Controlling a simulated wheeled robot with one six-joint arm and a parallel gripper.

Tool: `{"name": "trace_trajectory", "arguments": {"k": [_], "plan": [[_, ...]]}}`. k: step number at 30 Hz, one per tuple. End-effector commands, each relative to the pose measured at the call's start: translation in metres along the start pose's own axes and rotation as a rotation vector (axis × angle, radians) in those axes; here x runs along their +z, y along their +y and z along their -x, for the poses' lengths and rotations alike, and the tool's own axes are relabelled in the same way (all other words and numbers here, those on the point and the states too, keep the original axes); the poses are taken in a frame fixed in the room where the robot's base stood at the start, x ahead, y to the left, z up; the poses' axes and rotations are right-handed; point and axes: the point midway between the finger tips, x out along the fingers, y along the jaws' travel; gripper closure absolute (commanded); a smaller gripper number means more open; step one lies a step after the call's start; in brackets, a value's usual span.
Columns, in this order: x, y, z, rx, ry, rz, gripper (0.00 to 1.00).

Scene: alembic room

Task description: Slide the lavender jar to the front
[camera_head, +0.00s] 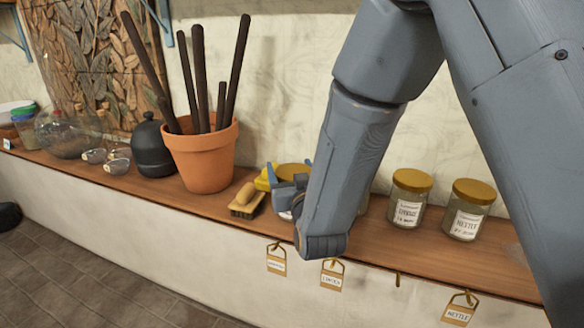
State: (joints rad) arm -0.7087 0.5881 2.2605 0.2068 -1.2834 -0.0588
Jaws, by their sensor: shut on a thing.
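My gripper (289,187) is low over the wooden shelf, left of my forearm, shut on a gold-lidded jar (294,170). Most of this jar is hidden behind the gripper and arm, and its label cannot be read, so I cannot confirm from the label that it is the lavender jar. I cannot tell whether it touches the shelf. A hanging tag (277,264) on the shelf front is below the gripper; its small text is unclear.
Two gold-lidded jars, one with an unclear label (408,198) and one labelled nettle (467,209), stand right of my arm. A brush (247,200) and a terracotta pot (201,158) with dark sticks stand left. The shelf's front edge (400,270) has more tags.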

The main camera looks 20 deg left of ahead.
Motion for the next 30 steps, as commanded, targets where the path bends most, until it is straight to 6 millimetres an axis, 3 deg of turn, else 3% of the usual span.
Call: {"name": "trace_trajectory", "arguments": {"k": [13, 14, 17, 26, 30], "plan": [[-0.001, -0.004, 0.006, 0.0, 0.001, 0.0, 0.63], [-0.001, -0.004, 0.006, 0.0, 0.001, 0.0, 0.26], [-0.001, -0.004, 0.006, 0.0, 0.001, 0.0, 0.09], [0.0, -0.004, 0.007, 0.0, 0.001, 0.0, 0.09], [0.001, -0.005, 0.019, -0.001, 0.0, 0.0, 0.09]]}}
